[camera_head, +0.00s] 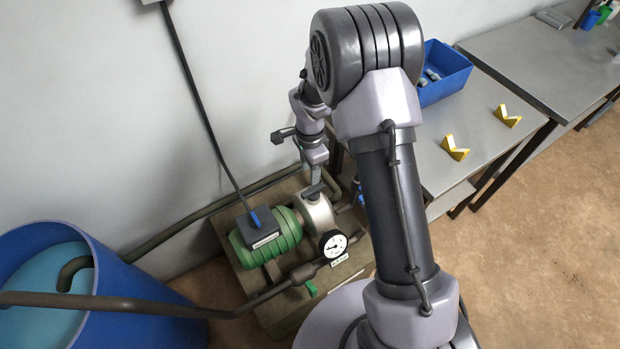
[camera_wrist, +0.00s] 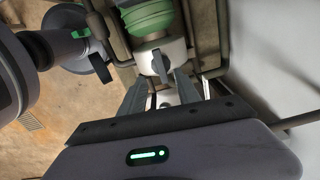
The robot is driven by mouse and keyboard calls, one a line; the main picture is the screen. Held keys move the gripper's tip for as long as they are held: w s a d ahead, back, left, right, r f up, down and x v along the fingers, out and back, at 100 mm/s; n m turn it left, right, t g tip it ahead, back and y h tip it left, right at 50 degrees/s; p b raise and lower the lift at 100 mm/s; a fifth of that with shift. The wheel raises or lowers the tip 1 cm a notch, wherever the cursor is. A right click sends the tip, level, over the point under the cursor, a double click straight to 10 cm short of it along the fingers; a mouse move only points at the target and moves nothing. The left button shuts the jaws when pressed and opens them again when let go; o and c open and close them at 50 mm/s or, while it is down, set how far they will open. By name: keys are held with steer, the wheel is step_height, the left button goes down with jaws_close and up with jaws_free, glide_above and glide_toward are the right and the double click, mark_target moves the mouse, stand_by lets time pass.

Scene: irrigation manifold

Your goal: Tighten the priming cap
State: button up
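The priming cap (camera_head: 314,189) is a dark grip on top of the pale pump housing (camera_head: 318,214). In the wrist view the cap (camera_wrist: 160,68) shows as an upright dark wing against the pale housing (camera_wrist: 172,52). My gripper (camera_head: 316,172) points down just above the cap. In the wrist view the two grey fingers of my gripper (camera_wrist: 161,78) are apart, one on each side of the wing, with a narrow gap. I cannot tell whether the fingertips reach down around the wing. The cap's base is partly hidden.
A green motor (camera_head: 268,236) adjoins the housing, with a round gauge (camera_head: 332,243) in front. Pipes (camera_head: 272,291) run to a blue barrel (camera_head: 140,283) at left. A blue bin (camera_head: 445,75) and yellow V-blocks (camera_head: 455,147) sit on the bench at right. The wall is close behind.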

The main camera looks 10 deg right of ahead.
step_height(320, 180, up, 8)
steer(key=p, duration=0.1)
steer(key=shift+p, duration=0.4)
steer(key=shift+r, duration=0.1)
